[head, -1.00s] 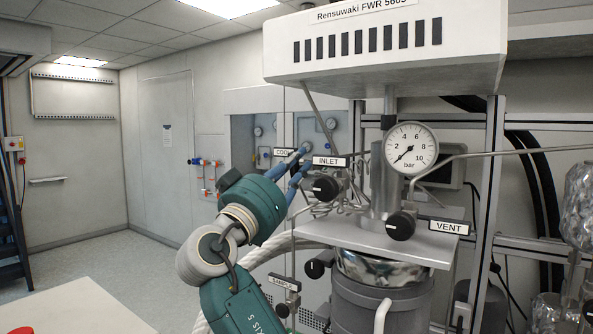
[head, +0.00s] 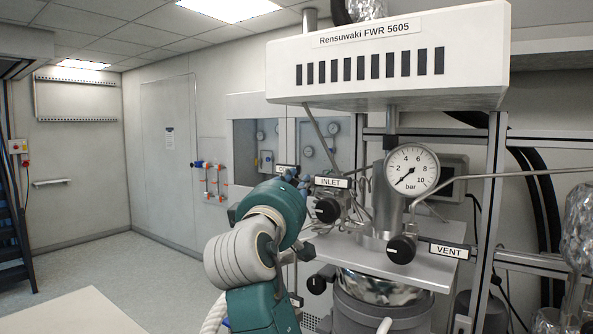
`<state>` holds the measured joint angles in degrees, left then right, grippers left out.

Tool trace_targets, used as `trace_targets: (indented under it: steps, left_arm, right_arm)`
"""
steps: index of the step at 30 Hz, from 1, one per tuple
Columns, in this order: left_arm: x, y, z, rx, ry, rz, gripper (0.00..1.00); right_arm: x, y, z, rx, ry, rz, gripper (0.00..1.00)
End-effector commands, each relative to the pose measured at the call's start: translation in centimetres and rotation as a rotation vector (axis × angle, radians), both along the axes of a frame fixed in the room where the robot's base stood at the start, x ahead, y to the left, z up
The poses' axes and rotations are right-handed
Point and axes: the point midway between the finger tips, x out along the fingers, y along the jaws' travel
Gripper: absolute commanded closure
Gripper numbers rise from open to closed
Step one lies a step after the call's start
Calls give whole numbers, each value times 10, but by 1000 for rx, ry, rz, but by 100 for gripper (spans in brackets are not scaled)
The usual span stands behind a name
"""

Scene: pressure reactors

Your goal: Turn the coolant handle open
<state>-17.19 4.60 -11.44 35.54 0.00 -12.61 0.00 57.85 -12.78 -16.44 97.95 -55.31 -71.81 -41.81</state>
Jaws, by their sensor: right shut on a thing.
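My right gripper (head: 298,179) is at the coolant valve, left of the INLET label, with its fingers mostly hidden behind its own teal wrist. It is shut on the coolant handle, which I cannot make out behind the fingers. The coolant label (head: 284,169) shows only in part, just above the wrist. The reactor (head: 385,285) stands at the right under a white box marked Rensuwaki FWR 5605. My left gripper is not in view.
A black INLET knob (head: 327,210) is close to the right of my gripper, with thin tubing around it. The VENT knob (head: 401,249) and pressure gauge (head: 411,170) are further right. A white table top (head: 85,312) is at the lower left; the floor beyond is clear.

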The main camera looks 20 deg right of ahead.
Motion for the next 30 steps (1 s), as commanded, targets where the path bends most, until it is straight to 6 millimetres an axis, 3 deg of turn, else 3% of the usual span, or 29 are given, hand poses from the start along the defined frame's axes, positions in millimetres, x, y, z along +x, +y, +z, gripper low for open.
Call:
trace_targets:
  steps: [3,12,30]
  left_arm:
    - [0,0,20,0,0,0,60]
    - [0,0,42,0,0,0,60]
    - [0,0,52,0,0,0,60]
  right_arm:
    - [1,0,4,-65,88,-1,100]
    - [2,1,1,-202,261,-1,100]
    - [2,1,-4,-291,375,-2,100]
